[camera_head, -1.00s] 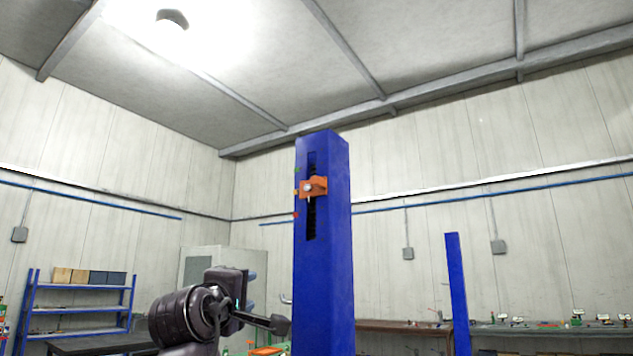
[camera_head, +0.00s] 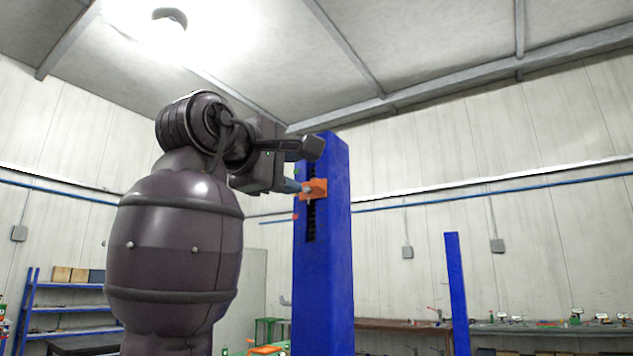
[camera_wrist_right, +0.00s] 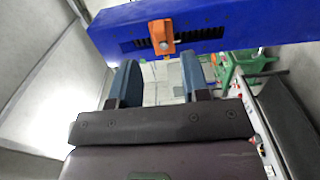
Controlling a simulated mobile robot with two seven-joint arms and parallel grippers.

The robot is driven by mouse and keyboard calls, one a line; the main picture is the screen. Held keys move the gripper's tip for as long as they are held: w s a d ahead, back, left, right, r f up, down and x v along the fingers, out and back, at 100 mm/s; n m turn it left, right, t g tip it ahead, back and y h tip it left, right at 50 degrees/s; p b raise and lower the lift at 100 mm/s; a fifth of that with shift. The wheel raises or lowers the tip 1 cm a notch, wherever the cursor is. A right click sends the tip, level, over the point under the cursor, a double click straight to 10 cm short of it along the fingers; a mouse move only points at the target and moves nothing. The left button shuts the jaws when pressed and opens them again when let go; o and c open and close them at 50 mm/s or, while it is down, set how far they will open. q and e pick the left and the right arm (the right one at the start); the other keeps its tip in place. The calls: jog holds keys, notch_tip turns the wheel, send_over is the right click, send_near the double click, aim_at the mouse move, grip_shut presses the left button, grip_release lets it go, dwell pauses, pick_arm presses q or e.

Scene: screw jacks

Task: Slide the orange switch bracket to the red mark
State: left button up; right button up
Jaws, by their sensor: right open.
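The orange switch bracket (camera_head: 317,188) sits on the slotted face of the blue column (camera_head: 322,280), in the upper part of the dark slot. The red mark (camera_head: 295,217) is on the column's left edge, a little below the bracket. My right gripper (camera_head: 297,187) is raised at bracket height, just left of it. In the wrist view, the right gripper (camera_wrist_right: 160,68) is open and empty, its two blue-grey fingers apart. The bracket (camera_wrist_right: 161,36) lies beyond the fingertips, roughly in line with the gap, apparently not gripped. My left gripper is out of view.
A second blue column (camera_head: 457,290) stands to the right. Benches (camera_head: 530,329) with small items run along the back wall, and blue shelves (camera_head: 70,310) stand at left. Air around the upper column's right is clear.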

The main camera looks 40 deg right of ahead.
aim_at(313, 182)
jog(key=p+x, duration=0.2)
jog(key=x, duration=0.6)
jog(key=shift+d, duration=0.1)
grip_shut()
